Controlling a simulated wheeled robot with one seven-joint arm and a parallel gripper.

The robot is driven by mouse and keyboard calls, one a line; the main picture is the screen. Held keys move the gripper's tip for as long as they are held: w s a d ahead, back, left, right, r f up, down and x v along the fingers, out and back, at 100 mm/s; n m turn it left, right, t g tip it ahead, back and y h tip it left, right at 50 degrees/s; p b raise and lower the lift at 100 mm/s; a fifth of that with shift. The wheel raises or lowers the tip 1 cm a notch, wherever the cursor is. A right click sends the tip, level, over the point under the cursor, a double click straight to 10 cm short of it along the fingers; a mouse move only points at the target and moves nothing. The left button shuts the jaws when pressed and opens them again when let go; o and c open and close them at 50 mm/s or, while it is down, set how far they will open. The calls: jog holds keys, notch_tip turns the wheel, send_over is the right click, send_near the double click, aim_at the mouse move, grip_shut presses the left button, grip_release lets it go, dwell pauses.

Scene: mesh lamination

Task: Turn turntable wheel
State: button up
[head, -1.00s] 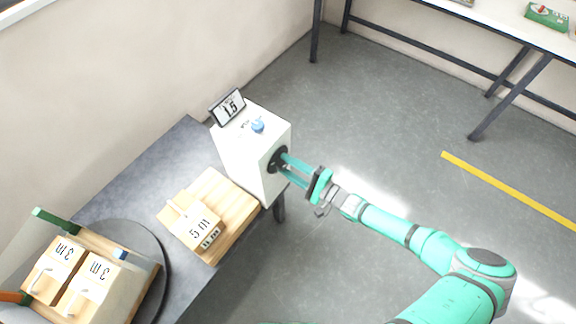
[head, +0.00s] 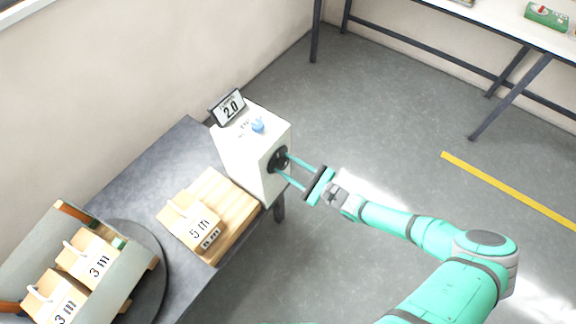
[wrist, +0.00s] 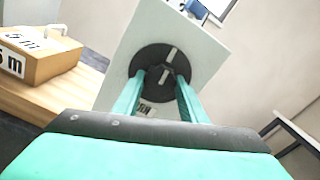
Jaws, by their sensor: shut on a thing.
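A white box (head: 237,165) stands on the grey table, with a tilted display (head: 230,106) on top that reads 2.0 and a small blue knob (head: 257,124). The round dark turntable (head: 151,268) at lower left carries a wooden base with two blocks marked 3 m and pale upright panels.
A wooden block marked 5 m (head: 190,220) sits on a wooden board (head: 226,190) between the box and the turntable. A white table (head: 500,27) stands at the upper right. The grey floor right of my arm is clear, with a yellow line.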

jog(key=shift+m, duration=0.5)
jog(key=o, duration=1.1)
jog(key=shift+c, duration=0.2)
jog(key=v, duration=1)
jog(key=shift+s+d, duration=0.25)
jog(key=shift+d, duration=0.05)
